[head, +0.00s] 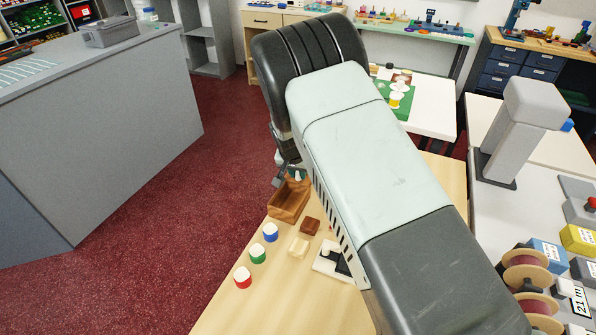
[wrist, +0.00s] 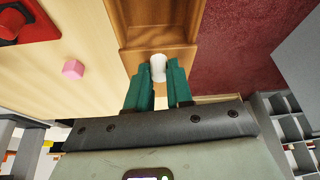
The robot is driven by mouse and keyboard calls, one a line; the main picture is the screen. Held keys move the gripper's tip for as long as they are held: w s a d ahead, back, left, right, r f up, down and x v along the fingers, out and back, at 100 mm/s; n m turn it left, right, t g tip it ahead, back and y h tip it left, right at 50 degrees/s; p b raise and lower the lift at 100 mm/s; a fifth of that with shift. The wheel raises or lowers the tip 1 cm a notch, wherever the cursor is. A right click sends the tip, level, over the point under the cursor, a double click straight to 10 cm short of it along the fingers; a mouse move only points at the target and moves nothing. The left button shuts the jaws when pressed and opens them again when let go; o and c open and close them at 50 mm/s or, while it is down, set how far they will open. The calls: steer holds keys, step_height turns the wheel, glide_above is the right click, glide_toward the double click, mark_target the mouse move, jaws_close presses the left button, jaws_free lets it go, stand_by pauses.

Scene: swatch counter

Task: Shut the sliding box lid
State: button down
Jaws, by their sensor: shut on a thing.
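The wooden box (head: 285,210) sits near the far left edge of the light wood table in the head view, and its inside looks open and empty there. In the wrist view the open part of the box (wrist: 150,15) is at the top. The brown lid (wrist: 135,57) covers the end nearer my gripper, and a white knob (wrist: 158,68) stands on it. My gripper (wrist: 160,85) has its green fingers on both sides of the knob, shut on it. In the head view my arm hides most of the gripper and much of the lid.
Three white-topped jars, blue (head: 270,232), green (head: 257,254) and red (head: 242,278), stand near the table's left edge. A brown block (head: 309,226) and a cream block (head: 298,247) lie closer to the box. A pink cube (wrist: 73,69) shows in the wrist view.

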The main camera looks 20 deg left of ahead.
steer(key=s, duration=1.1)
steer(key=shift+s, duration=0.15)
steer(key=c, duration=1)
jaws_free()
steer(key=shift+r, duration=0.1)
steer(key=v, duration=1)
steer(key=shift+r, duration=0.3)
